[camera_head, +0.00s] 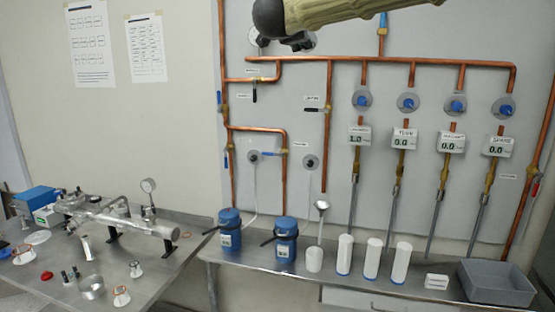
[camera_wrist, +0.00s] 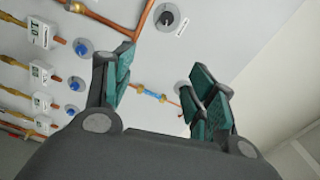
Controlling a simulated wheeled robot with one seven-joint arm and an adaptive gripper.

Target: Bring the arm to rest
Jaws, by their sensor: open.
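My arm crosses the top of the head view in front of the wall panel, with dark parts at its left end. My gripper (camera_wrist: 160,92) shows in the wrist view with its dark, green-padded fingers spread apart. Nothing is between the fingers. Beyond them the grey wall panel with copper pipes and a small blue-handled valve (camera_wrist: 152,95) shows. The fingertips are not clearly seen in the head view.
Copper pipes (camera_head: 420,62), gauges and displays cover the panel below my arm. Two blue containers (camera_head: 286,240), several white cylinders (camera_head: 372,258) and a grey bin (camera_head: 497,284) stand on the right bench.

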